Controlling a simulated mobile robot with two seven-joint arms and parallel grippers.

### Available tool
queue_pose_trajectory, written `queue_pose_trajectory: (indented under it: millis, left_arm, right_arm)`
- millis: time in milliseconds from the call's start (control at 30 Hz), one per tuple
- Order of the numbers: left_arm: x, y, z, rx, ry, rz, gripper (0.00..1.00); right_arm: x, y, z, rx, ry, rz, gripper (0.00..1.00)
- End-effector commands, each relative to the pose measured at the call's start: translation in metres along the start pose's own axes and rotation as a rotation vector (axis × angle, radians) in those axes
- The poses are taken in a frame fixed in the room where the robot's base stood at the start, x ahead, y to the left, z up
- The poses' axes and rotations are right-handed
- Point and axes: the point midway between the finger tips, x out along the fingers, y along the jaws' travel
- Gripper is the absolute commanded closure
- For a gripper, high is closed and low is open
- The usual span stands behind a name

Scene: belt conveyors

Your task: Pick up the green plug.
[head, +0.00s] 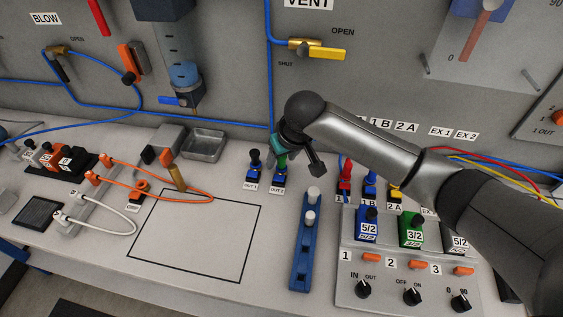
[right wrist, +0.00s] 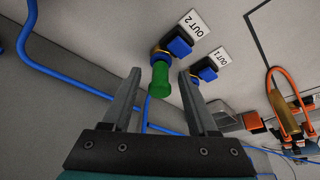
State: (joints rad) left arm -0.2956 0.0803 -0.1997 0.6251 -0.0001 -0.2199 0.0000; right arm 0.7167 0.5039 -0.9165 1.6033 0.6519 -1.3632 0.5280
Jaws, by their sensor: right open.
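The green plug (right wrist: 159,80) sits in the OUT 2 fitting (right wrist: 180,46), which is blue with a dark base. In the head view the green plug (head: 281,160) is partly hidden by my right gripper (head: 286,152). My right gripper (right wrist: 160,76) is open, with a finger on each side of the plug in the right wrist view. A gap shows between each finger and the plug, so the fingers do not look closed on it. My left gripper is not in view.
The OUT 1 fitting (head: 254,161) stands close beside OUT 2. A blue rack (head: 300,258) with white-topped pieces and the valve panel (head: 350,290) are to the right. A metal tray (head: 204,144) lies left.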

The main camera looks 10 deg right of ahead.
Motion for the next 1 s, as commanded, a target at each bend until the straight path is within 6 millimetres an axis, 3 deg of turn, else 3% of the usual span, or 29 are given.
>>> queue_pose_trajectory:
  millis: [300,800,1000]
  left_arm:
    - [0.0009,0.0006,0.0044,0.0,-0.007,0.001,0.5]
    - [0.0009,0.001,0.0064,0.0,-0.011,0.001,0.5]
    - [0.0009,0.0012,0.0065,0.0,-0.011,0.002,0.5]
  right_arm:
    - [0.0042,0.0,-0.0006,-0.001,0.002,0.001,0.42]
    - [0.0041,0.0001,-0.0002,0.0,0.001,0.001,0.98]
    - [0.0042,0.0001,-0.0002,0.0,0.001,0.001,1.0]
